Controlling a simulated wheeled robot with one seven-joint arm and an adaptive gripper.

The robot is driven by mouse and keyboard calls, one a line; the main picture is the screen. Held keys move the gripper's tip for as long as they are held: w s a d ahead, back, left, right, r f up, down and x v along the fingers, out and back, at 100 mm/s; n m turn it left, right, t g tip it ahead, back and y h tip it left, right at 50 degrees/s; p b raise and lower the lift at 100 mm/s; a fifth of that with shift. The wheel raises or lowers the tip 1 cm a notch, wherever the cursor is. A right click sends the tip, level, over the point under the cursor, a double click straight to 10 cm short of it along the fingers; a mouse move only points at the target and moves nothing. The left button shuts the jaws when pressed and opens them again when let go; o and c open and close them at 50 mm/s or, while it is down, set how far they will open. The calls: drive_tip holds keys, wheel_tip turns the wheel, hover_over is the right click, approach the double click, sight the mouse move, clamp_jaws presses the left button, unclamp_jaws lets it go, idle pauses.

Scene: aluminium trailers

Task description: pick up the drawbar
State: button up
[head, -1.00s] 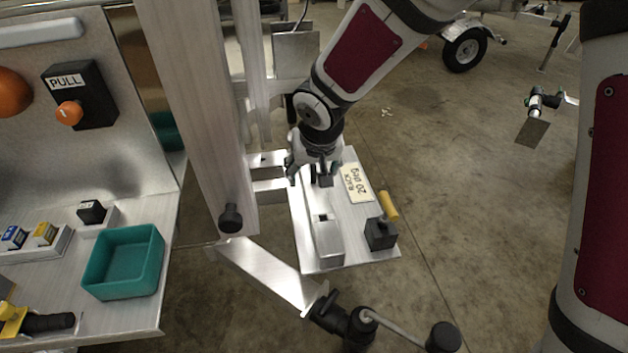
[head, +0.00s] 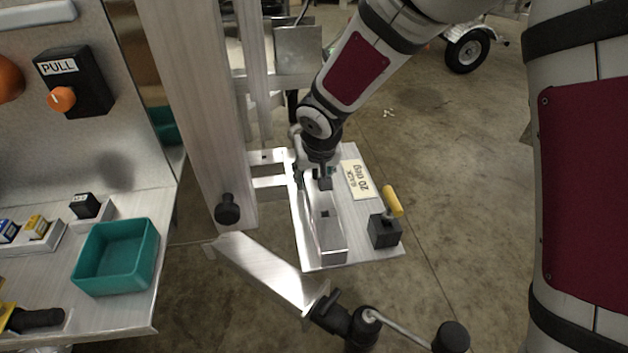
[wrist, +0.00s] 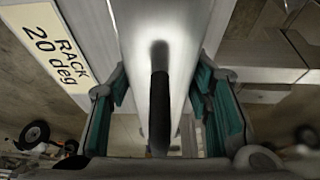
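A silver box-section bar, which looks like the drawbar (head: 331,238), lies on a flat metal plate (head: 370,252) labelled "RACK 20 deg". It has a small dark square hole in its top. My gripper (head: 318,183) is over the bar's far end, pointing down. In the wrist view the bar (wrist: 160,25) runs down between my two teal-padded fingers (wrist: 165,105). The fingers are spread, one on each side; contact is not clear. A dark upright shape (wrist: 160,100) shows in front of the bar and hides part of it.
A black block with a yellow handle (head: 385,228) stands on the plate right of the bar. A metal post (head: 190,110) rises at left. A crank handle (head: 395,328) is in front. A teal bin (head: 115,258) sits on the left bench. Floor at right is open.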

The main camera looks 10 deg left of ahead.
clamp_jaws()
drive_tip(key=shift+r, duration=0.1)
drive_tip(key=shift+w+r, duration=0.1)
